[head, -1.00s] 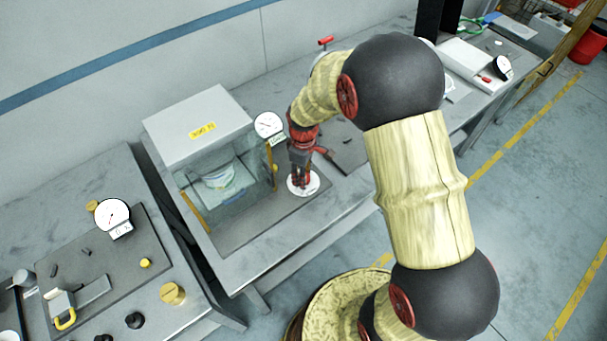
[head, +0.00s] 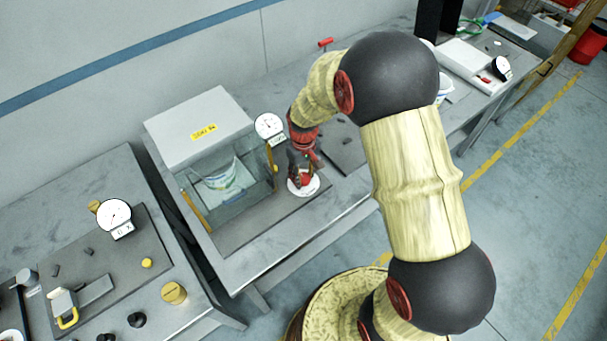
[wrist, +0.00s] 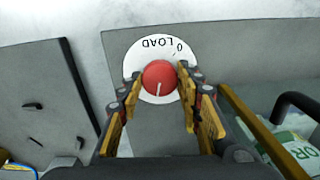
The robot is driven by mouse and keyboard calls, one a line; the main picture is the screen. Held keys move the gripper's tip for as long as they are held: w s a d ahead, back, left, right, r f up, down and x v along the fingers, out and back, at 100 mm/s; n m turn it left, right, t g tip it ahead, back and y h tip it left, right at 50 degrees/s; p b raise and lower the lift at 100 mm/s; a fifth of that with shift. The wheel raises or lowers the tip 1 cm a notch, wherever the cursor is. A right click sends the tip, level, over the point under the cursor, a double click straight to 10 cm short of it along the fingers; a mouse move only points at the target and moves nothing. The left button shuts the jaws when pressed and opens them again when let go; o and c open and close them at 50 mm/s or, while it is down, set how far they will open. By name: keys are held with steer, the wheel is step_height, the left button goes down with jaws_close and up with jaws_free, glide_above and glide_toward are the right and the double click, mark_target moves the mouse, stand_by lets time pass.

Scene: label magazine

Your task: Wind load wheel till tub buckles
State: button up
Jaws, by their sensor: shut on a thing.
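The load wheel is a red knob (wrist: 159,77) on a white disc marked LOAD and 0 (wrist: 143,50). A white line on the knob points toward the bottom of the wrist view. My gripper (head: 300,172) is over it, its fingers (wrist: 160,80) on either side of the knob and shut on it. The tub (head: 220,175), white with blue and green print, stands behind the clear front of the grey press box (head: 200,115). Its green label (wrist: 303,145) shows at the right edge of the wrist view. I cannot tell if its wall is buckled.
A round gauge (head: 269,126) stands beside the box; its reading is too small. Another gauge (head: 115,213) stands on the left bench among small loose parts and a yellow-handled clamp (head: 66,312). A dark plate (wrist: 45,110) with small parts lies beside the wheel.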

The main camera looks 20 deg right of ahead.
mark_target(303, 178)
steer(key=shift+m, duration=0.7)
steer(key=o, duration=1.2)
steer(key=shift+c, duration=0.2)
step_height(303, 178, up, 12)
